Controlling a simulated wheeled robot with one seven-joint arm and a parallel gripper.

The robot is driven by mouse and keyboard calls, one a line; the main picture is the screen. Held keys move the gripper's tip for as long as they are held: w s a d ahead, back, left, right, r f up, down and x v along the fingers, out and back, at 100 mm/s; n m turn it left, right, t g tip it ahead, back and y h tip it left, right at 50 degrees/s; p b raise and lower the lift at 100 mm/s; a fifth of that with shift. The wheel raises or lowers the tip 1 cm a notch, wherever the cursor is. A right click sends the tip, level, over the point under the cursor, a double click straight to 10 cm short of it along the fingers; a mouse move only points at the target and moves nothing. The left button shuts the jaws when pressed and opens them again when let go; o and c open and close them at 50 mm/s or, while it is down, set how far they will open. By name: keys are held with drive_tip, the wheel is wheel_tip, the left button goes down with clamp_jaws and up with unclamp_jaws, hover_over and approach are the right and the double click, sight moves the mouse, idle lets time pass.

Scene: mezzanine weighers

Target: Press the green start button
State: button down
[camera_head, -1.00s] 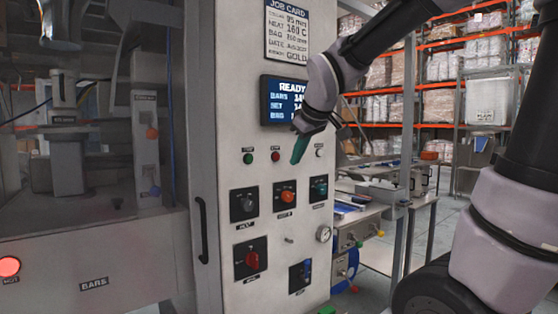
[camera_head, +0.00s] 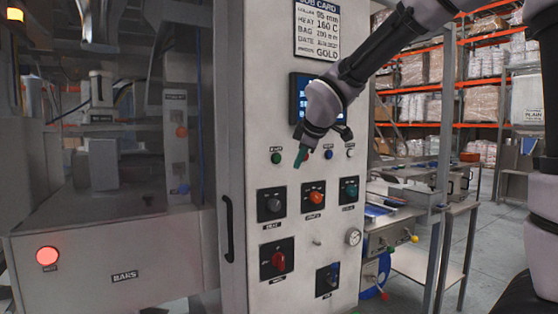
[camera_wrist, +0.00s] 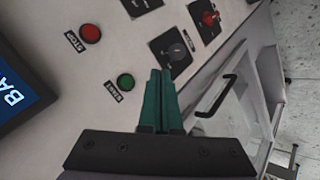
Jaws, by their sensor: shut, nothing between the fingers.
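The green start button (camera_head: 276,158) is on the pale panel of the control cabinet, below and left of the screen. In the wrist view the same green button (camera_wrist: 125,81) is unobstructed, with a label beside it. My gripper (camera_head: 299,164) has its green fingers closed together, pointing down at the panel just right of the green button. In the wrist view the shut fingers (camera_wrist: 161,72) end to the right of the button, apart from it in the picture. The gap between fingertips and panel cannot be told.
The red stop button (camera_wrist: 90,34) is close to the green one; my gripper largely covers it in the head view. Knobs, including a black one (camera_wrist: 172,50), are below. A door handle (camera_head: 228,228) protrudes at left. The screen (camera_head: 299,100) is partly behind my arm.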

sight(278, 163)
drive_tip(key=shift+w+a, duration=0.8)
drive_tip(key=shift+w, duration=0.35)
drive_tip(key=shift+w+a, duration=0.8)
drive_tip(key=shift+w, duration=0.35)
drive_tip(key=shift+w+a, duration=0.8)
drive_tip(key=shift+w, duration=0.35)
drive_tip(key=shift+w+a, duration=0.2)
drive_tip(key=shift+w, duration=0.15)
drive_tip(key=shift+w+a, duration=0.25)
drive_tip(key=shift+w, duration=0.1)
drive_tip(key=shift+s, duration=0.1)
drive_tip(key=shift+s+d, duration=0.45)
drive_tip(key=shift+s, duration=0.15)
idle(0.3)
drive_tip(key=s+d, duration=0.1)
drive_tip(key=s, duration=0.1)
drive_tip(key=s+d, duration=0.2)
drive_tip(key=shift+s, duration=0.1)
